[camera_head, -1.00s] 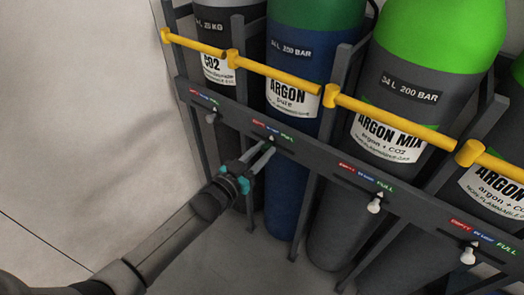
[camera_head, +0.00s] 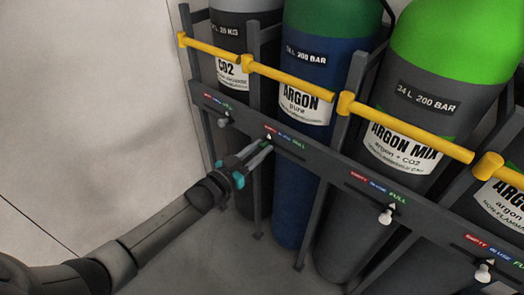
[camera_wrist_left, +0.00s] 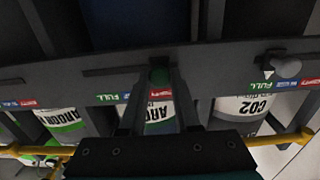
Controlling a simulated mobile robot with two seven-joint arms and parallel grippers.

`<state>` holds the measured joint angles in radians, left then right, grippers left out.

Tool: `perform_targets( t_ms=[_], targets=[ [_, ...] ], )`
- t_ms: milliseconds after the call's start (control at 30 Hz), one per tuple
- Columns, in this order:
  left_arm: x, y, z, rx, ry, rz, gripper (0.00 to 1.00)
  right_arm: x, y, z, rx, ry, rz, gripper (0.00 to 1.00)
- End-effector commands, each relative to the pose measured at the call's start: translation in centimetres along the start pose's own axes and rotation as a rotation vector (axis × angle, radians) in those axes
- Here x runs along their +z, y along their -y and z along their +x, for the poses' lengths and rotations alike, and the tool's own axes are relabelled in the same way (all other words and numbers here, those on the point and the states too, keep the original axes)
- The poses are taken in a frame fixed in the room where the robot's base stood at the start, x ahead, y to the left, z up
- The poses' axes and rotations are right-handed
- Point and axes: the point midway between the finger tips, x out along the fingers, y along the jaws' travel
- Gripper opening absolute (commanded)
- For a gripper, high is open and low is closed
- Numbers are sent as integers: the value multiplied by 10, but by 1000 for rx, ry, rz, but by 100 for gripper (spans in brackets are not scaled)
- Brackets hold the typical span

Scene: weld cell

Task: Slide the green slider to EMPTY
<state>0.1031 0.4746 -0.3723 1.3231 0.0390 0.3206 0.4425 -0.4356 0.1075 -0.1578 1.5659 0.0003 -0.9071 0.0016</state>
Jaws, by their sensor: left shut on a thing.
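The green slider knob (camera_wrist_left: 159,75) sits between the fingers of my left gripper in the left wrist view, where the picture is upside down. My left gripper (camera_head: 266,149) is shut on it at the rail in front of the blue ARGON bottle (camera_head: 294,190). The fingers hide most of the knob in the head view. The slider's small white pointer (camera_head: 268,136) stands by the red EMPTY word (camera_head: 271,130), at the left end of its label. FULL (camera_head: 299,145) lies to the right. My right gripper is not in view.
The dark rail (camera_head: 325,168) carries other sliders: one at the CO2 bottle (camera_head: 224,121), a white knob at the ARGON MIX bottle (camera_head: 385,217) and another (camera_head: 483,272) at far right. Yellow bars (camera_head: 410,131) run above. Open floor lies left.

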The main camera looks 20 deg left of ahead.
Motion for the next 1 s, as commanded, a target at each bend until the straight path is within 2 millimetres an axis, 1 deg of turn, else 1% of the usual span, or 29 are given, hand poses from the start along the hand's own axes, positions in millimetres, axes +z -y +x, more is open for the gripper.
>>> perform_targets(
  t_ms=[33,300,567,667,867,1000],
  targets=[
    [0,7,0,-13,4,2,32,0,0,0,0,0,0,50],
    [0,5,0,-10,3,2,61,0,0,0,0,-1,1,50],
    [0,3,-1,-6,2,1,61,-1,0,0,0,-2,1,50],
    [0,3,-4,-6,2,1,61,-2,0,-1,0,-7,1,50],
    [-1,3,-22,-7,4,0,61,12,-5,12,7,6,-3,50],
    [-1,3,-41,-6,4,-1,61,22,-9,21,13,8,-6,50]
  ],
)
